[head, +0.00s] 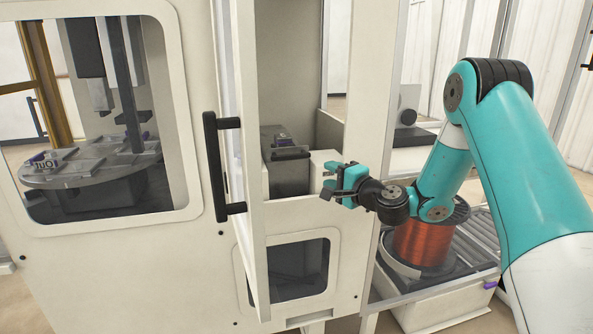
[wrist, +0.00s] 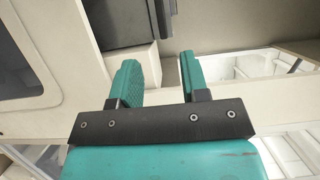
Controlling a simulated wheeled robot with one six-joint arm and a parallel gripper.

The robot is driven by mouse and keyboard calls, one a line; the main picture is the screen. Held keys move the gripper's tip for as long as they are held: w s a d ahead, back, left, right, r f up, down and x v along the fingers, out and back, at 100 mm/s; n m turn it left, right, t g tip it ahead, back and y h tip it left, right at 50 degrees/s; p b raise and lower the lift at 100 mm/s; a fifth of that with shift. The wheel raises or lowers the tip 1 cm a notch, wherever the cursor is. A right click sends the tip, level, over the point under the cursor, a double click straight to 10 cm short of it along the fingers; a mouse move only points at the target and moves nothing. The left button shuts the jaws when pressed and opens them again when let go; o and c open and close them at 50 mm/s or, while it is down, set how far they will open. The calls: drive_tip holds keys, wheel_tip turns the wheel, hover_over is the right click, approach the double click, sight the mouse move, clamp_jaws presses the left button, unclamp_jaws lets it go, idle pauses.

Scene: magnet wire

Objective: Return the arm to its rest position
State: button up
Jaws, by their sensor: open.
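My gripper (head: 337,186) is teal with a dark wrist and stands in front of the machine's open doorway in the head view. My arm reaches in from the right side of the picture. In the wrist view the two teal fingers (wrist: 158,80) stand apart with nothing between them. Behind the fingers a dark grey block (wrist: 125,30) inside the machine shows. The fingertips appear apart from the things inside the machine.
The cream machine (head: 120,270) has a door (head: 250,220) with a black handle (head: 212,165), swung open left of my gripper. A copper wire spool (head: 422,243) stands below my arm, by a roller conveyor (head: 478,240). A round table (head: 90,170) shows through the left window.

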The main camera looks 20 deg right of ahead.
drive_tip(key=s+a+f+n+g+y, duration=0.2)
drive_tip(key=s+a+f+n+g, duration=0.1)
drive_tip(key=s+a+n+g, duration=0.7)
drive_tip(key=s+d+n+g+h, duration=0.2)
drive_tip(key=s+n+h, duration=0.1)
drive_tip(key=s, duration=0.6)
drive_tip(key=s+d+n+g+h, duration=0.2)
drive_tip(key=s+g+h, duration=0.15)
drive_tip(key=s, duration=0.45)
drive_tip(key=s+a+r+n+g+y+p, duration=0.2)
drive_tip(key=s+a+r+n+y+p, duration=0.2)
drive_tip(key=s+a+r+n, duration=0.3)
drive_tip(key=s+a+r+p, duration=0.1)
drive_tip(key=s+a+r, duration=0.2)
drive_tip(key=a+r, duration=0.3)
drive_tip(key=shift+s+a+p, duration=0.25)
drive_tip(key=shift+s+p, duration=0.05)
drive_tip(key=shift+p, duration=0.1)
drive_tip(key=shift+r, duration=0.1)
